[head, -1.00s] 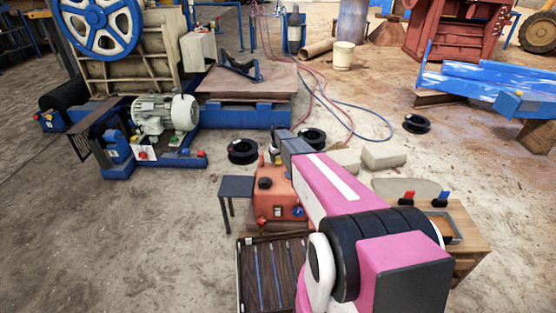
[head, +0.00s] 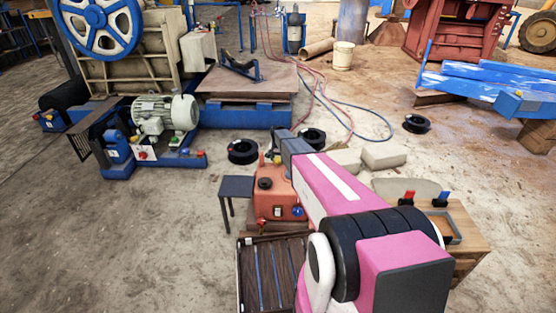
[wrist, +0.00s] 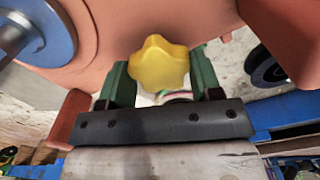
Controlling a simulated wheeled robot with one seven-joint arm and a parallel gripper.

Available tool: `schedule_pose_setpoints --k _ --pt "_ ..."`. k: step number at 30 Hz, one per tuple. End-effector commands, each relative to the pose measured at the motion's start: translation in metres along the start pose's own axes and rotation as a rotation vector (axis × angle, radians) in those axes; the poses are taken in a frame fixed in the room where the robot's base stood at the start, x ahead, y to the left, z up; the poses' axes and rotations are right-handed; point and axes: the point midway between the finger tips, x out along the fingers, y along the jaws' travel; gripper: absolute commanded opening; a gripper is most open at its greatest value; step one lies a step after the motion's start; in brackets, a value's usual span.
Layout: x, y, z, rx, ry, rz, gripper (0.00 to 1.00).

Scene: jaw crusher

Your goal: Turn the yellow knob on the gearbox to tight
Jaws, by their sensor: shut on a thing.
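The yellow knob (wrist: 158,64) is a lobed, star-shaped knob seen close up in the wrist view, beside the orange-red gearbox housing (wrist: 195,18). My gripper (wrist: 160,78) has its two green fingers on either side of the knob, shut on it. In the head view the gearbox (head: 280,203) stands at the centre, partly behind my pink arm. The knob and fingertips are too small or hidden to make out clearly there. Any tight marking is not visible.
A small dark table (head: 237,187) stands left of the gearbox. A slatted dark crate (head: 247,290) lies in front of it. A wooden bench (head: 470,232) with red and blue handles is at right. Black rings (head: 242,151) and pale blocks (head: 384,155) lie behind.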

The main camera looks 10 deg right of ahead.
Motion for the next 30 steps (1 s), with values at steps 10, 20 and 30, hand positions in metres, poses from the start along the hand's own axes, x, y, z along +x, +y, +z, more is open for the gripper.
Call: schedule_pose_setpoints --k 10,20,30 --pt "-0.0005 0.0001 0.0001 0.143 0.0 0.0 0.35" --pt "-0.0005 0.0001 0.0002 0.17 0.0 0.0 0.35" --pt "-0.0004 0.0001 0.0001 0.169 0.0 0.0 0.84"
